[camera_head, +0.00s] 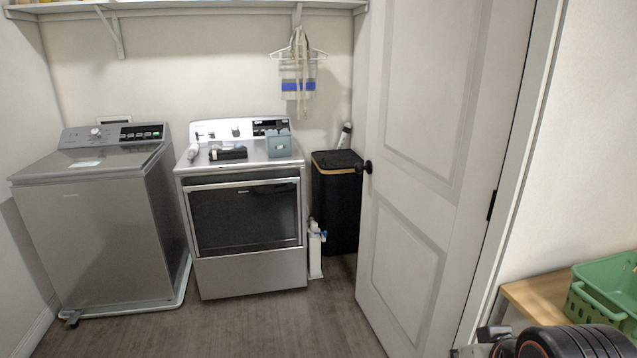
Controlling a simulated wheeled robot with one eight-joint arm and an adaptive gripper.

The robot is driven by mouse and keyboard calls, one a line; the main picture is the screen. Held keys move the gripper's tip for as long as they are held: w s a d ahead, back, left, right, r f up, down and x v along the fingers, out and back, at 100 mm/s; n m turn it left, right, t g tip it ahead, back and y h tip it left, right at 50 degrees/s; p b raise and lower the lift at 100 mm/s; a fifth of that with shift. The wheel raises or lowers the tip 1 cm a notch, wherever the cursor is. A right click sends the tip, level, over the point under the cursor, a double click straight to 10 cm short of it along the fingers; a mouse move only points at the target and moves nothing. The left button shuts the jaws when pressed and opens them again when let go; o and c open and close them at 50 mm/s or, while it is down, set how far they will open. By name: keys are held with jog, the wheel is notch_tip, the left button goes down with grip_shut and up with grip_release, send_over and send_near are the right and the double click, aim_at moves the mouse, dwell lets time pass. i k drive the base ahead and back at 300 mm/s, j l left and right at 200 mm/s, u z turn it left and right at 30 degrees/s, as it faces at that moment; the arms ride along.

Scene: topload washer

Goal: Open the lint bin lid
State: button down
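A small blue-grey box (279,144) stands at the right of the dryer's top and is probably the lint bin. Its front bears a small dark mark too small to read. At this distance I cannot make out its lid or whether it is open or shut. Dark rounded parts of my own arm show at the bottom right corner, far from the box. No gripper fingers can be made out.
The box stands on a silver dryer (248,235), beside a dark item (228,153) and a white bottle (193,151). A grey topload washer (95,235) stands left. A black hamper (337,205) and open white door (430,150) are right. A green basket (607,295) sits near my arm. Floor before the dryer is clear.

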aim_at(277, 133)
jog(key=i+j, duration=0.7)
jog(key=i, duration=0.15)
jog(key=i+j+z, duration=0.1)
jog(key=i+j, duration=0.65)
jog(key=i, duration=0.1)
